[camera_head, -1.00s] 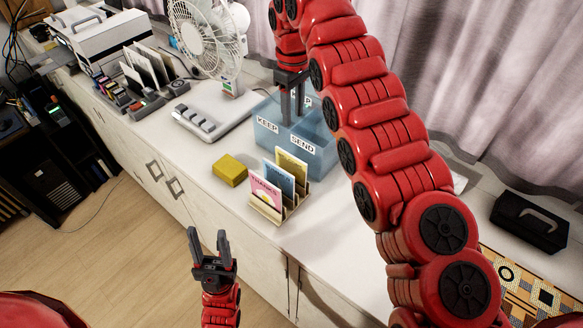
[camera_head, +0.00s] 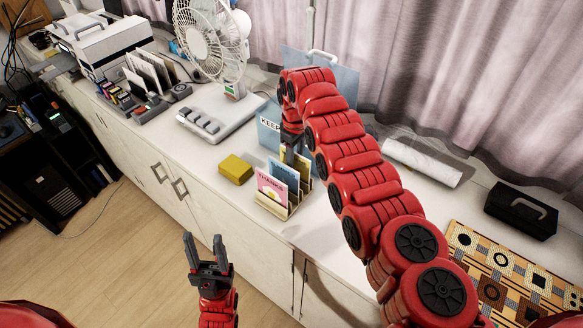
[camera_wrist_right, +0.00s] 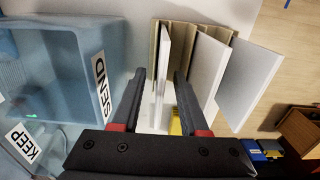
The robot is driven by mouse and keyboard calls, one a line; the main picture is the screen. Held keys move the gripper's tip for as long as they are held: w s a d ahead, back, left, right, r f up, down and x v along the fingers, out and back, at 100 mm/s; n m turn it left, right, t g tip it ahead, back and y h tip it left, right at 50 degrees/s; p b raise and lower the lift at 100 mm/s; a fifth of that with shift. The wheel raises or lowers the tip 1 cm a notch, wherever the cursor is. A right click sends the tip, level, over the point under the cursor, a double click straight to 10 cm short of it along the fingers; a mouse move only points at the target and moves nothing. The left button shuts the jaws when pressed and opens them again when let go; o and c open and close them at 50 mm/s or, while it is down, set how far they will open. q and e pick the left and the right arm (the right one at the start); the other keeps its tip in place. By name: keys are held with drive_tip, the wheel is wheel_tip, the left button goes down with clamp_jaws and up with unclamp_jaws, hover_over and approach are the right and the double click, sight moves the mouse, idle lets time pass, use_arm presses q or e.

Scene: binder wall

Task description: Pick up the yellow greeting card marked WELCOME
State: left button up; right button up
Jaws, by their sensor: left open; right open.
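The yellow card (camera_head: 302,164) stands in the back slot of a wooden card rack (camera_head: 270,208), partly hidden by my right gripper; its word cannot be read. A blue card (camera_head: 284,173) and a pink card (camera_head: 271,188) marked THANKS stand in front of it. My right gripper (camera_head: 290,160) is open, pointing down at the yellow card. In the right wrist view its fingers (camera_wrist_right: 160,78) are on either side of the rearmost card, seen edge-on (camera_wrist_right: 163,62); contact cannot be told. My left gripper (camera_head: 203,239) is open and empty in front of the cabinet.
Blue bins (camera_head: 268,133) stand just behind the rack, with SEND and KEEP labels in the right wrist view. A yellow block (camera_head: 235,169) lies left of the rack. A fan (camera_head: 215,100) stands further left. A black box (camera_head: 521,211) and patterned mat (camera_head: 510,270) are right.

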drive_tip(key=shift+a+f, duration=0.15)
drive_tip(key=shift+f, duration=0.4)
drive_tip(key=shift+c, duration=0.9)
drive_tip(key=shift+w+d, duration=0.1)
drive_tip(key=shift+d, duration=0.1)
drive_tip(key=shift+c, duration=1.1)
drive_tip(key=shift+a, duration=0.15)
clamp_jaws()
